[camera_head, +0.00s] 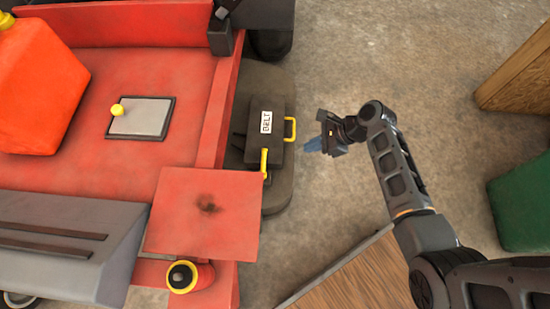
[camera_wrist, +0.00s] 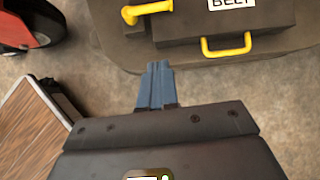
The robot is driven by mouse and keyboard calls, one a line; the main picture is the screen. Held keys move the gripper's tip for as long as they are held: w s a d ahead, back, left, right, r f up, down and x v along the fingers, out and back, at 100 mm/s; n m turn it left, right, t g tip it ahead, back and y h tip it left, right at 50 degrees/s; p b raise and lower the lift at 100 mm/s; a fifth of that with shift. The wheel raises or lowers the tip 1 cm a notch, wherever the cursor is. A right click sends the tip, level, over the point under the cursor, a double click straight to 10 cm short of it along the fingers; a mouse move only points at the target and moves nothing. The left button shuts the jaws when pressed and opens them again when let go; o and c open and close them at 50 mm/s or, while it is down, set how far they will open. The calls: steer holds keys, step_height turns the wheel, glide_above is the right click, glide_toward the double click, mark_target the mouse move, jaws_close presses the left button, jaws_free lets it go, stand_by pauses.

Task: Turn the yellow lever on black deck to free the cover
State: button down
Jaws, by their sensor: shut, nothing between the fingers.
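The yellow lever (camera_head: 264,161) stands at the near edge of the dark cover (camera_head: 272,104) marked BELT, on the black deck (camera_head: 276,196). A yellow handle (camera_head: 290,129) sits on the cover's right side. In the wrist view the lever (camera_wrist: 148,11) is at the top, left of the handle (camera_wrist: 226,46). My gripper (camera_head: 312,145) is to the right of the deck, apart from the lever and the handle. Its blue fingers (camera_wrist: 154,70) are shut and empty, pointing toward the deck's edge.
The red machine body (camera_head: 190,95) lies left of the deck, with a raised red plate (camera_head: 203,222) close to the lever. A wooden-topped table (camera_head: 365,275) is at the bottom, below my arm. A green object (camera_head: 525,205) stands at the right. Bare concrete floor lies around my gripper.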

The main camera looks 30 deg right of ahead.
steer(key=shift+w+a, duration=0.1)
steer(key=shift+w, duration=0.25)
steer(key=b, duration=0.5)
glide_toward(275, 160)
steer(key=x, duration=0.4)
steer(key=shift+f, duration=0.3)
steer(key=shift+w+a+f+b, duration=0.15)
steer(key=shift+w+a+b, duration=0.25)
steer(key=shift+w+a, duration=0.7)
steer(key=shift+a, duration=0.4)
